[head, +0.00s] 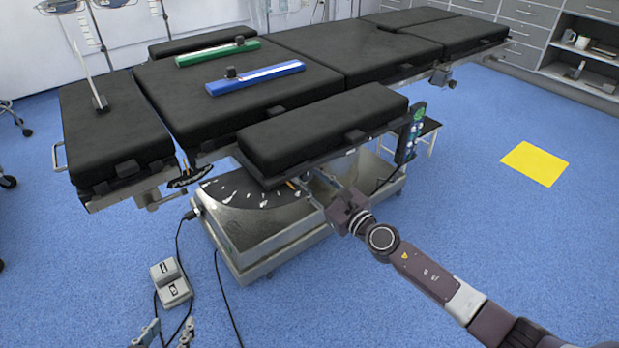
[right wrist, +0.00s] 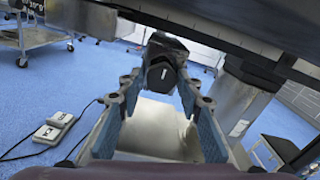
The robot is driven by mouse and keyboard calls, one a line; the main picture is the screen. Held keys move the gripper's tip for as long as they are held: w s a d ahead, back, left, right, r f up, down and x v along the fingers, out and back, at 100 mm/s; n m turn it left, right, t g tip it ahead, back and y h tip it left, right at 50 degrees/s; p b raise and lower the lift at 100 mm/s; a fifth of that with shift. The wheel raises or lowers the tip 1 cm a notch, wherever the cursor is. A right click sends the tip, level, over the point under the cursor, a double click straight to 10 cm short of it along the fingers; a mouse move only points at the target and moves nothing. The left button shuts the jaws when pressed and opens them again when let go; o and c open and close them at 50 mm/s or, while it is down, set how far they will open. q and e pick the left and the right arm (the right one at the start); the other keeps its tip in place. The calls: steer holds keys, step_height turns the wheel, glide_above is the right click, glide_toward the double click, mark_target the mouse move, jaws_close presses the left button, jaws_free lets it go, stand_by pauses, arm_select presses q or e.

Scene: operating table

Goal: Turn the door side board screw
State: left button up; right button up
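The operating table (head: 250,85) with black pads fills the middle of the head view. Its near side board (head: 320,125) sticks out towards me. In the right wrist view a dark screw knob (right wrist: 163,72) shows under the table's edge, between the fingertips of my right gripper (right wrist: 160,92). Those blue-padded fingers stand apart; I cannot tell whether they touch the knob. In the head view my right gripper (head: 318,187) is below the side board, which partly hides it, and the knob is hard to make out. My left gripper (head: 168,334) is open and empty at the bottom edge.
The table's metal base (head: 265,240) stands below my right gripper. A foot pedal (head: 170,283) with cables lies on the blue floor. A green bar (head: 217,54) and a blue bar (head: 255,78) lie on the table. A yellow square (head: 535,164) marks open floor at right.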

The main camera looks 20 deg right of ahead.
steer(key=shift+o, duration=0.9)
steer(key=shift+r, duration=0.1)
steer(key=v, duration=1.2)
